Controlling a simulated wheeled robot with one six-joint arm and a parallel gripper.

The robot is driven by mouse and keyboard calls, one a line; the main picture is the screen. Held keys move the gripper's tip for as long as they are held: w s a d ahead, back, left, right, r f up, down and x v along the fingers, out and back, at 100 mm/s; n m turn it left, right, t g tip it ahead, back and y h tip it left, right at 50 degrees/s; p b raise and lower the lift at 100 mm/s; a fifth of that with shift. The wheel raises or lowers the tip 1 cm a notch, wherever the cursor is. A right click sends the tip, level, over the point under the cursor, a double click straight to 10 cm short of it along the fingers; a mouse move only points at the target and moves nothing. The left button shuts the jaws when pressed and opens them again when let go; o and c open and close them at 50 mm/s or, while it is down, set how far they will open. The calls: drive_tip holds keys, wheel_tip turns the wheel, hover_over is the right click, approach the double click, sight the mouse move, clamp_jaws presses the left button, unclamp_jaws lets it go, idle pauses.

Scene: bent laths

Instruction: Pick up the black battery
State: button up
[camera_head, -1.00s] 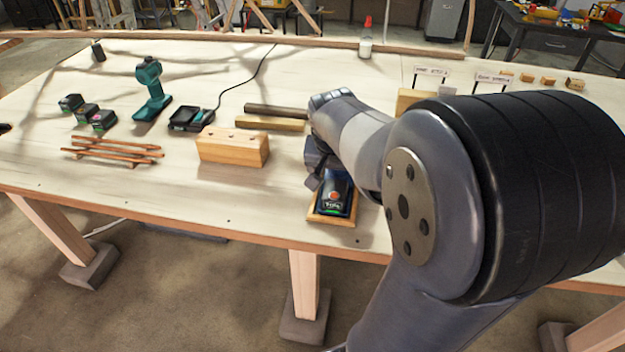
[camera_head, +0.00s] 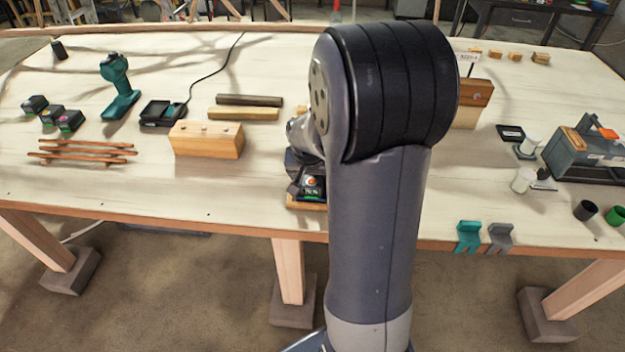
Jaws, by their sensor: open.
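Three small black battery-like blocks stand at the left of the table: one at the back (camera_head: 35,104) with a greenish mark, one in the middle (camera_head: 51,115), and one at the front (camera_head: 70,121) with a pinkish mark. I cannot tell which one is the black battery. My gripper (camera_head: 302,172) is far to their right, low over the table's front, open, and largely hidden by my arm.
Reddish-brown laths (camera_head: 82,152) lie in front of the blocks. A teal drill (camera_head: 119,90), a corded black charger (camera_head: 162,113) and a wooden block (camera_head: 206,139) stand between them and my gripper. Two bars (camera_head: 243,113) lie behind the wooden block. A grey toolbox (camera_head: 585,150) stands at the right.

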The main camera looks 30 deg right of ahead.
drive_tip(key=shift+w+f, duration=0.1)
drive_tip(key=shift+f, duration=0.15)
drive_tip(key=shift+c, duration=0.2)
drive_tip(key=shift+r, duration=0.1)
drive_tip(key=c, duration=1.4)
